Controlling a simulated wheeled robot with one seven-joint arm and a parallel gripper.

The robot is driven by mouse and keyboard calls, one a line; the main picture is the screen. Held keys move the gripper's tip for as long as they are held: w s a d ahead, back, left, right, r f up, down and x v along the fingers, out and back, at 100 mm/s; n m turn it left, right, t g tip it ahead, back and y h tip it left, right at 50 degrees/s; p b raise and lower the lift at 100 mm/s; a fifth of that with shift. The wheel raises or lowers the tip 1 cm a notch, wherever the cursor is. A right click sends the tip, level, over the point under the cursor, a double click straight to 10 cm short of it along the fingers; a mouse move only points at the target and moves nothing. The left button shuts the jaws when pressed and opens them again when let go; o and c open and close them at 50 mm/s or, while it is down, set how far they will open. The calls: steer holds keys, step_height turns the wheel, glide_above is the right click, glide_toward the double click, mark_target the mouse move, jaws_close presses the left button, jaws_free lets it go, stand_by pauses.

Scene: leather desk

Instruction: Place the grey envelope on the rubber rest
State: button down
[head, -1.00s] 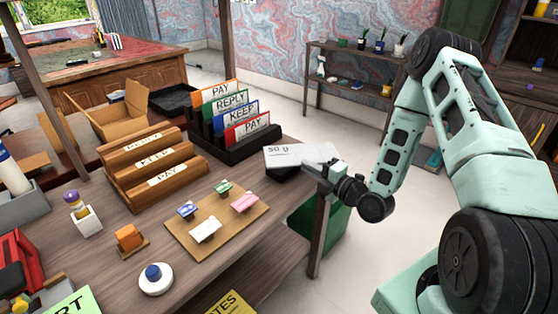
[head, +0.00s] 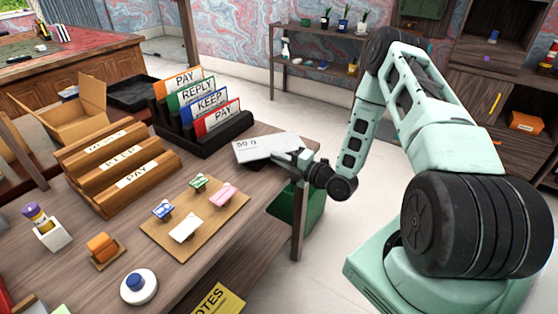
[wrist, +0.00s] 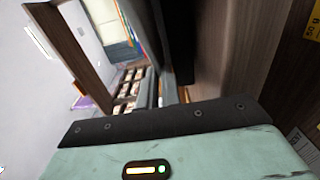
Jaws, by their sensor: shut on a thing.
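The grey envelope (head: 262,147) is a flat, pale piece marked "50 g", near the far right corner of the desk in the head view. My gripper (head: 296,157) is shut on its right end. A dark edge shows below the envelope's front side; I cannot tell whether it is the envelope's own side or something under it, nor whether the envelope touches the desk. I cannot make out the rubber rest for certain.
A black sorter (head: 203,130) with coloured PAY, REPLY and KEEP cards stands left of the envelope. A wooden rack (head: 115,165), a board (head: 195,220) with small stamps and a white round base (head: 139,288) stand on the desk. A green bin (head: 310,205) is below the desk's right edge.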

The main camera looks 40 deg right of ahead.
steer(key=shift+f, duration=0.5)
steer(key=shift+f, duration=0.25)
steer(key=c, duration=1.6)
jaws_free()
steer(key=shift+r, duration=0.1)
steer(key=shift+r, duration=0.1)
